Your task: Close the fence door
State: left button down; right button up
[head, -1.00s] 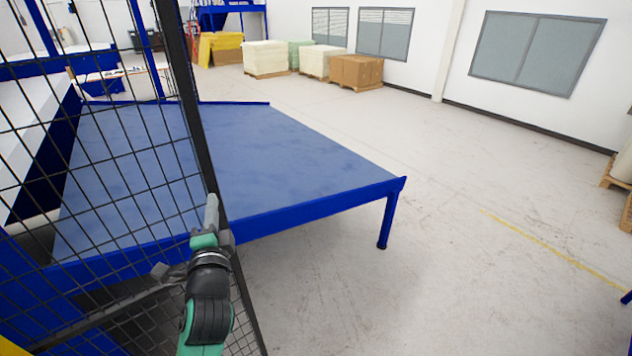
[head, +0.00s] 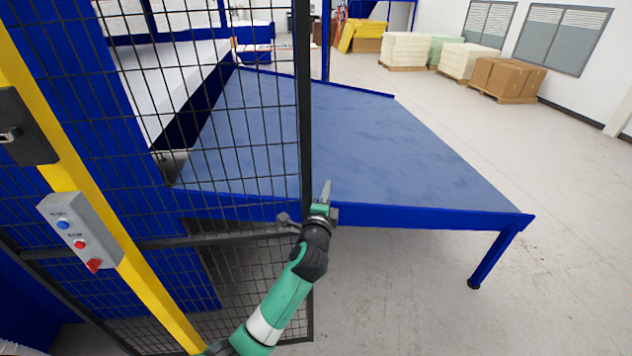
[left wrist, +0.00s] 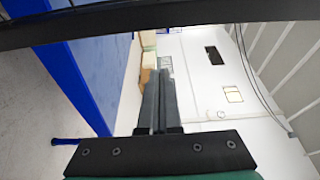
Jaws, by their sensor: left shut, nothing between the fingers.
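The fence door (head: 304,120) is a black wire-mesh panel with a dark frame. It stands in the left half of the head view, its free edge upright near the middle. My left gripper (head: 326,190) is shut and empty, just right of that edge, pointing up and away. I cannot tell if it touches the door. In the left wrist view, the shut fingers (left wrist: 160,88) point up the picture, and a dark bar, apparently the door frame (left wrist: 160,22), crosses the top. My right gripper is not in view.
A yellow post (head: 128,270) with a grey button box (head: 80,232) and a dark latch box (head: 22,128) stands at left. A blue table (head: 370,145) lies behind the door. Pallets of foam blocks (head: 405,50) and cartons (head: 505,78) stand far back. The right floor is clear.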

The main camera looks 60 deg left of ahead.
pick_arm(q)
jog(key=a+p, duration=0.1)
jog(key=a, duration=0.1)
jog(key=s+a+p, duration=0.1)
jog(key=a, duration=0.1)
jog(key=shift+a, duration=0.4)
